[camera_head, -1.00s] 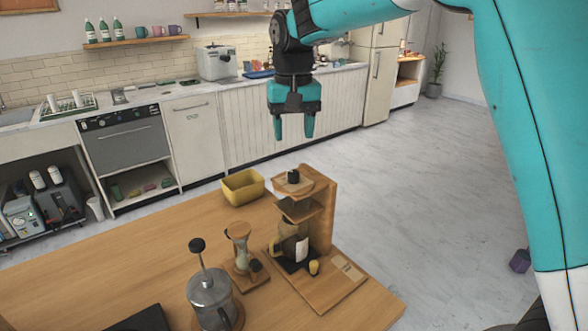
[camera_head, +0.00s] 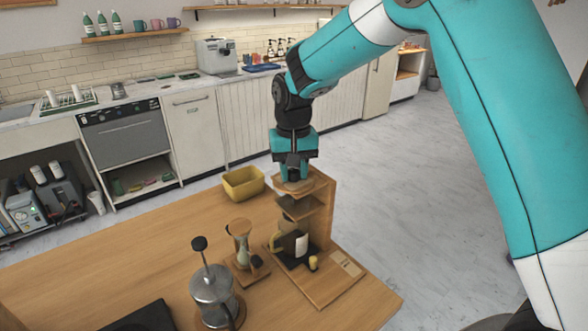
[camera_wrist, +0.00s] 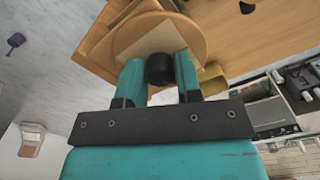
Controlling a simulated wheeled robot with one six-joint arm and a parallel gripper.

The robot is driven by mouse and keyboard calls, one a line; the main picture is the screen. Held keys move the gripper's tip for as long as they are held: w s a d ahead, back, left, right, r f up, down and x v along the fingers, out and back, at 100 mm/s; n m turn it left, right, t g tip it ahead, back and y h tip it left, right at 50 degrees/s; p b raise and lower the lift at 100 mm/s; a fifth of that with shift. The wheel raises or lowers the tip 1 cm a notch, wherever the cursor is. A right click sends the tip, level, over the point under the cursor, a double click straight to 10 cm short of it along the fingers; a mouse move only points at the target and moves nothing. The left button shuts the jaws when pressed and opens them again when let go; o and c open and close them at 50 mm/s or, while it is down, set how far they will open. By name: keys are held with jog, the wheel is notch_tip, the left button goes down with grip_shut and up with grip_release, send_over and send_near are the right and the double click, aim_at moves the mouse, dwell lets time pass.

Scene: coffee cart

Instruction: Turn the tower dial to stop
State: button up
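The tower is a wooden coffee stand (camera_head: 328,205) with shelves on the table's right part. Its round wooden top (camera_wrist: 200,38) carries a short black dial (camera_wrist: 160,68). My gripper (camera_wrist: 161,75) points down over this top, with one teal finger on each side of the dial, seemingly touching it. No dial marking or stop label is readable.
A glass pot (camera_head: 290,244) stands in the tower, with a yellow knob (camera_head: 313,263) in front. An hourglass-shaped dripper (camera_head: 240,240), a French press (camera_head: 212,285) and a yellow bin (camera_head: 243,182) stand left of it. Open floor lies to the right.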

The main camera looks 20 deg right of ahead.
jog(key=c, duration=0.4)
jog(key=shift+c, duration=0.2)
jog(key=shift+n, duration=0.3)
jog(key=n, duration=0.5)
jog(key=shift+n, duration=0.3)
jog(key=n, duration=0.5)
jog(key=shift+w+r+n+p, duration=0.1)
jog(key=shift+n+p, duration=0.2)
jog(key=shift+p, duration=0.1)
jog(key=o, duration=0.9)
jog(key=shift+o, duration=0.2)
